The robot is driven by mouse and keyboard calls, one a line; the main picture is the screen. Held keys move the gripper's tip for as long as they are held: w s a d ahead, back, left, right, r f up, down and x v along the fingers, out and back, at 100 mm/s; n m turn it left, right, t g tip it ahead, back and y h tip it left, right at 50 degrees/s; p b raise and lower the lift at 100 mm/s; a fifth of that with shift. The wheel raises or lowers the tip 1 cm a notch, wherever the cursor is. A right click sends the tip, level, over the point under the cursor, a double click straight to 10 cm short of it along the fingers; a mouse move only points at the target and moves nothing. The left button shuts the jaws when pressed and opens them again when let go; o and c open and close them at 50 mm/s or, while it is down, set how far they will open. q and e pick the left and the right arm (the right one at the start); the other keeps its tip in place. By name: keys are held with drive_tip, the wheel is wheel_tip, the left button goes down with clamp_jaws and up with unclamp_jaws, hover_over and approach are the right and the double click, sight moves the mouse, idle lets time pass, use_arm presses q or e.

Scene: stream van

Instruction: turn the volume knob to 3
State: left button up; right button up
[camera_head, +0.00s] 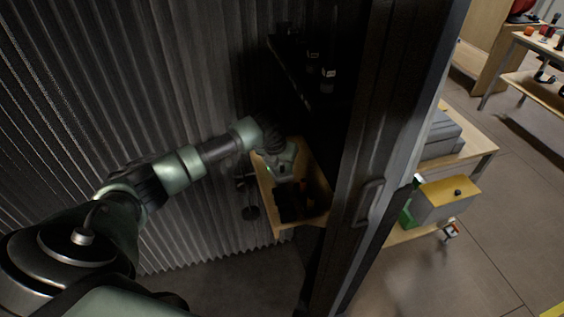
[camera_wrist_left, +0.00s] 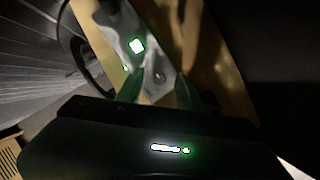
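A pale grey panel (camera_wrist_left: 150,60) with a small lit display (camera_wrist_left: 137,46) shows in the left wrist view. A small dark round knob (camera_wrist_left: 158,76) sits on it below the display; its setting is too small to read. My left gripper (camera_wrist_left: 168,93) has its two green fingers apart, on either side of the knob in the picture. I cannot tell whether either finger touches it. In the head view my left gripper (camera_head: 282,169) is over a wooden surface, and the knob cannot be made out there. My right gripper is not in view.
A wooden shelf (camera_head: 264,197) with dark items stands by the corrugated wall (camera_head: 190,70). A dark door frame (camera_head: 375,130) with a handle (camera_head: 369,203) rises right of my arm. Outside, a green-and-grey box with a yellow top (camera_head: 448,192) stands by a table (camera_head: 482,147).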

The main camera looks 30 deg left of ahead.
use_arm(q)
drive_tip(key=shift+w+f, duration=0.15)
drive_tip(key=shift+f, duration=0.2)
clamp_jaws()
drive_tip(key=shift+a+f+m+h+b, duration=0.15)
drive_tip(key=shift+m+h+b, duration=0.15)
drive_tip(key=shift+m+b, duration=0.75)
drive_tip(key=m+h+b, duration=0.1)
drive_tip(key=m+b, duration=0.1)
drive_tip(key=shift+b, duration=0.4)
drive_tip(key=shift+a+r+m+h+b, duration=0.15)
drive_tip(key=shift+m+h+b, duration=0.45)
drive_tip(key=shift+m+b, duration=0.9)
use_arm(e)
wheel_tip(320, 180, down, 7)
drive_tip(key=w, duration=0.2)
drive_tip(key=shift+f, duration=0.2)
use_arm(q)
drive_tip(key=shift+m, duration=0.25)
drive_tip(key=shift+r, duration=0.1)
